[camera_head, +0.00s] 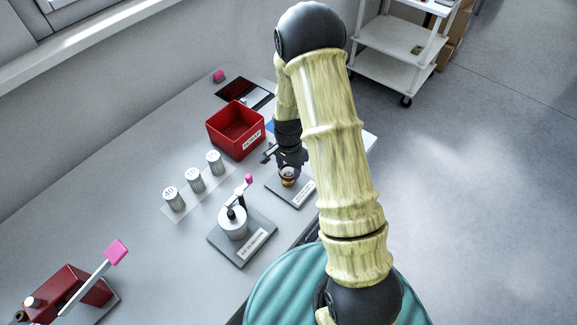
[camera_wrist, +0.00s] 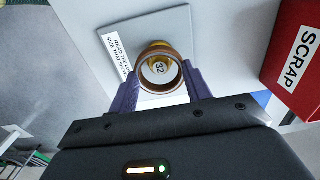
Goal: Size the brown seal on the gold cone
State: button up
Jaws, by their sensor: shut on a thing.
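My gripper (camera_wrist: 160,88) is shut on the brown seal (camera_wrist: 160,91), a ring held between its two purple fingertips. In the wrist view the gold cone (camera_wrist: 157,44) shows behind the seal and through its opening, where a white face reads 32. The seal looks lined up over the cone; whether it touches the cone I cannot tell. In the head view my gripper (camera_head: 287,163) points down at the gold cone (camera_head: 288,183) on its grey plate (camera_head: 302,192). The plate's label is partly readable in the wrist view (camera_wrist: 118,58).
A red SCRAP bin (camera_head: 236,131) stands just behind and left of my gripper. Several numbered grey cylinders (camera_head: 195,180) stand on a clear strip. A pink-tipped lever device (camera_head: 233,222) is close by at front left. A red lever press (camera_head: 72,290) is at the lower left.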

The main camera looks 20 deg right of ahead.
aim_at(289, 173)
jog(key=shift+f+b, duration=1.7)
jog(key=shift+f, duration=0.8)
dwell(0.5)
jog(key=o, duration=1.4)
jog(key=shift+r, duration=0.1)
jog(key=shift+r+p, duration=2.6)
jog(key=shift+r, duration=0.85)
jog(key=shift+r, duration=0.2)
jog(key=s+r+n+t, duration=0.1)
jog(key=s+r+n, duration=0.2)
jog(key=r, duration=0.3)
jog(key=s+r+n, duration=0.4)
jog(key=s+r, duration=0.2)
jog(key=s+r+n+t, duration=0.1)
jog(key=s+r+n, duration=0.2)
jog(key=s+r, duration=0.2)
jog(key=shift+s+r+n+t, duration=0.2)
jog(key=shift+r+n+t, duration=0.15)
jog(key=shift+r, duration=0.75)
